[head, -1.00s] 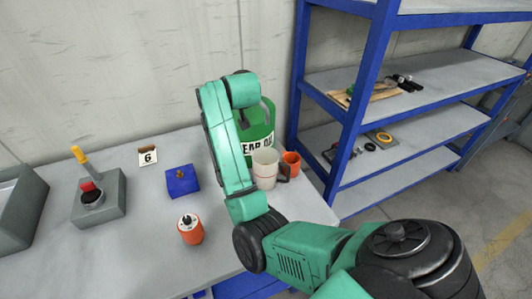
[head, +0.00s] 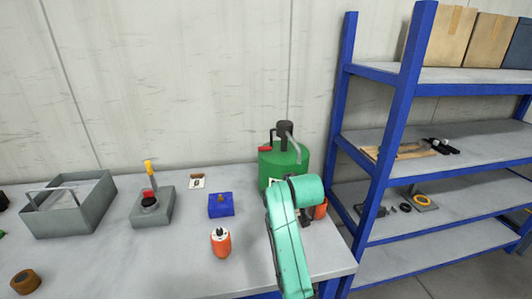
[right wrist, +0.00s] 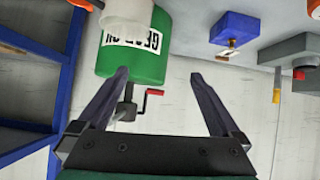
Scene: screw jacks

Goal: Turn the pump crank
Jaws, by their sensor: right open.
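The pump sits on the green gear oil drum (head: 284,160) at the table's back right in the head view. Its crank has a red handle (head: 265,149) sticking out to the left of the dark pump head (head: 285,130). In the right wrist view, turned upside down, the drum (right wrist: 135,62) and red crank handle (right wrist: 155,92) also show. My right gripper (right wrist: 158,75) is open and empty, with the crank handle appearing between its fingers. I cannot tell its distance from the handle. In the head view my right arm hides the drum's lower part. My left gripper is out of view.
A blue shelf rack (head: 385,150) stands right of the table. An orange container (head: 221,243), a blue block (head: 221,205), a grey block with a yellow-handled lever (head: 152,205) and a grey crate (head: 70,222) stand left of the drum. A white mug (right wrist: 130,14) shows by the drum.

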